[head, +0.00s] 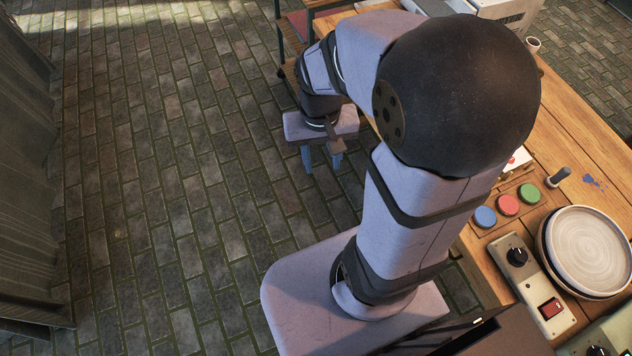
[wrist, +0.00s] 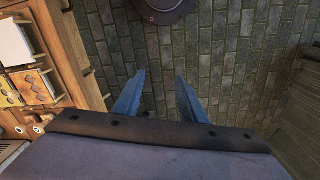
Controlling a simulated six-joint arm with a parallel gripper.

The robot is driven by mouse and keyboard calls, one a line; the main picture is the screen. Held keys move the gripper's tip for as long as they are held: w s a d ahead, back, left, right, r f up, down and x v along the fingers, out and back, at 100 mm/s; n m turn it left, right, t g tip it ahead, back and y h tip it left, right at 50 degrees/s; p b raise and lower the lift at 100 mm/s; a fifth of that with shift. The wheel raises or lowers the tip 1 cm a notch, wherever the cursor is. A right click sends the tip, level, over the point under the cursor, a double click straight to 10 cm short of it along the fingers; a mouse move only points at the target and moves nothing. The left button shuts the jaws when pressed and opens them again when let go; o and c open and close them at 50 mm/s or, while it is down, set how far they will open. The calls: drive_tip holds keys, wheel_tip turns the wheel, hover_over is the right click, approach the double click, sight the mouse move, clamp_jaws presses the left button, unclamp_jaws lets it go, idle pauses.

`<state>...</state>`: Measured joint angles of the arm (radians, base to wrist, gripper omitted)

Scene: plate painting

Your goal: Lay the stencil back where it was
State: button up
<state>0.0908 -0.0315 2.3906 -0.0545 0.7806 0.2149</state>
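My gripper (wrist: 160,100) is open and empty, its two blue fingers apart over the brick floor in the wrist view. In the head view my gripper (head: 322,160) hangs at the left side of the wooden table, off its edge. A tan card with dark diamond shapes (wrist: 32,86) lies at the left of the wrist view, beside a yellow piece (wrist: 9,97); it looks like a stencil, but I cannot tell for sure. In the head view my arm hides much of the table, and I see no clear stencil there.
The table (head: 585,130) bears a round pale plate (head: 587,250), blue (head: 485,217), pink (head: 508,205) and green (head: 529,194) paint pots, a dark-handled tool (head: 560,176) and a control box (head: 530,275) with a red switch. The brick floor (head: 170,180) at left is clear.

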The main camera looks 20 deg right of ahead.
drive_tip(key=s+a+n, duration=0.1)
drive_tip(key=s+a+f+n, duration=0.1)
drive_tip(key=s+a+n, duration=0.1)
drive_tip(key=s, duration=0.1)
drive_tip(key=shift+s+a+f, duration=0.1)
drive_tip(key=shift+a+f, duration=0.05)
drive_tip(key=shift+f, duration=0.1)
wheel_tip(320, 180, up, 2)
drive_tip(key=shift+r+p, duration=0.1)
drive_tip(key=shift+p, duration=0.9)
